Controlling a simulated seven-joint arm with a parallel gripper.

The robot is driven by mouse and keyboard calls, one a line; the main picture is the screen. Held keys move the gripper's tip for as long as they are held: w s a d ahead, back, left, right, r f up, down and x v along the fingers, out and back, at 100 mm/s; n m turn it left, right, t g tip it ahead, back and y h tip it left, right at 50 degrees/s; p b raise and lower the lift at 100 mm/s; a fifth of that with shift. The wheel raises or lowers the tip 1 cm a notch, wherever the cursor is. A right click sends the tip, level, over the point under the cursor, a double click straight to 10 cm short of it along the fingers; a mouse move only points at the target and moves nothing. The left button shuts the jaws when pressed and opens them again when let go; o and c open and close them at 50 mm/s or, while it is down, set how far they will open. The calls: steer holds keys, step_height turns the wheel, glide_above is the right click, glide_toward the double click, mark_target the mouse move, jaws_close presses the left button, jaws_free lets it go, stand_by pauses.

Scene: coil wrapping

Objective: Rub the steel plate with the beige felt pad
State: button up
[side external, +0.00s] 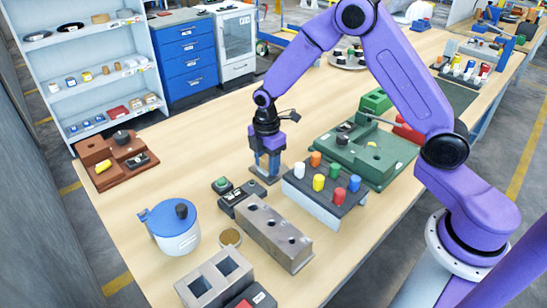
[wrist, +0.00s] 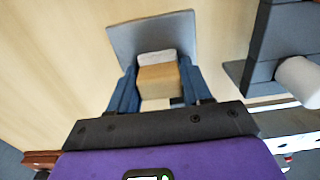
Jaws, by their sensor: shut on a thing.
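The steel plate is a flat grey square (wrist: 185,32) on the table, seen in the wrist view just beyond my fingertips. In the side view it is a small dark plate (side external: 259,179) under my gripper (side external: 267,168). My gripper (wrist: 157,88) is shut on a beige block (wrist: 158,80) with a paler strip at its far end, which I take as the felt pad. The pad is over the plate's near part. I cannot tell whether it touches the plate. In the side view the fingers mostly hide the pad.
A dark rack with coloured pegs (side external: 325,189) stands close to the right of the plate. A green-button box (side external: 222,185) and a grey block with holes (side external: 272,237) lie nearer the camera. A green fixture (side external: 366,155) is behind the rack. Table left of the plate is clear.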

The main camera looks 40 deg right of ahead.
steer(key=a, duration=0.2)
steer(key=shift+a, duration=0.3)
steer(key=shift+w+d, duration=0.25)
steer(key=shift+w, duration=0.05)
steer(key=shift+d, duration=3.4)
steer(key=shift+s+a, duration=0.1)
steer(key=shift+a, duration=3.55)
step_height(320, 180, up, 8)
steer(key=shift+d, duration=0.15)
steer(key=shift+r, duration=0.1)
